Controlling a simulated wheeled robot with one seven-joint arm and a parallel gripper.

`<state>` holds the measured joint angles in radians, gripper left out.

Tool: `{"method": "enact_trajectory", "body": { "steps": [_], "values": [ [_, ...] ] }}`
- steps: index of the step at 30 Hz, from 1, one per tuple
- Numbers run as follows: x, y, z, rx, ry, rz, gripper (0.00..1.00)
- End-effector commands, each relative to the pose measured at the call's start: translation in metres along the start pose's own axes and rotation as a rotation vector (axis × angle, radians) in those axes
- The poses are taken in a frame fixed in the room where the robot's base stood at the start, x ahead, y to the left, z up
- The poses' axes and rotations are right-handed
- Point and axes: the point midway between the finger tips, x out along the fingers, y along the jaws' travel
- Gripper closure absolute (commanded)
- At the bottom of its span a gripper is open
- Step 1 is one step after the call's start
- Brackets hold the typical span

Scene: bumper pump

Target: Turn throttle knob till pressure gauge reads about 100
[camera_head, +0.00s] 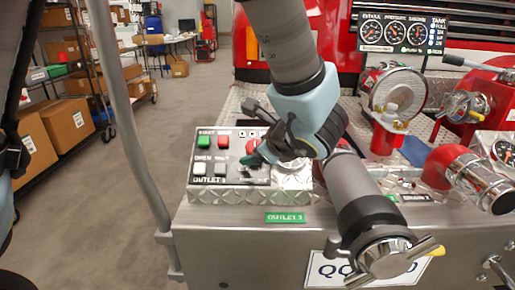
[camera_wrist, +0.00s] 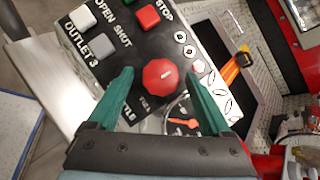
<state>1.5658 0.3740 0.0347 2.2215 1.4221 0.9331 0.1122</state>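The red throttle knob (camera_wrist: 160,78) has a pale pointer mark and sits on the black outlet panel (camera_wrist: 112,48). My gripper (camera_wrist: 160,76) is open, with one green finger on each side of the knob and gaps visible; I cannot tell its height over the panel. In the head view my gripper (camera_head: 254,160) is at the panel's right part, and the knob (camera_head: 253,146) shows partly behind it. A gauge (camera_wrist: 182,122) with an orange-red needle lies below the knob in the wrist view, partly hidden; its reading is unclear. The pressure gauge (camera_head: 395,33) on the upper board is too small to read.
Green, red, white and grey buttons (camera_head: 203,142) sit left of my gripper. A red valve with a metal cap (camera_head: 385,125) and red pipe fittings (camera_head: 465,170) stand to the right. Shelves with boxes (camera_head: 68,122) are at the left, beyond clear floor.

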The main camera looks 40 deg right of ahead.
Motion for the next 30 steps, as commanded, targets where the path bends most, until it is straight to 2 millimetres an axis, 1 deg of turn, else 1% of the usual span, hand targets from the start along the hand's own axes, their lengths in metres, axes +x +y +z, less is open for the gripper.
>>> {"method": "enact_trajectory", "body": {
  "steps": [5, 8, 11, 21, 25, 30],
  "values": [
    [0.0, 0.0, 0.001, -0.001, -0.001, 0.0, 0.17],
    [-0.005, -0.001, 0.001, -0.002, 0.0, -0.001, 0.17],
    [-0.018, -0.001, 0.001, -0.001, 0.0, -0.004, 0.17],
    [-0.083, -0.001, 0.0, -0.002, 0.001, -0.003, 0.17],
    [-0.099, -0.001, 0.0, -0.001, 0.0, -0.003, 0.17],
    [-0.108, 0.0, 0.0, -0.001, 0.0, 0.0, 0.17]
  ]
}}
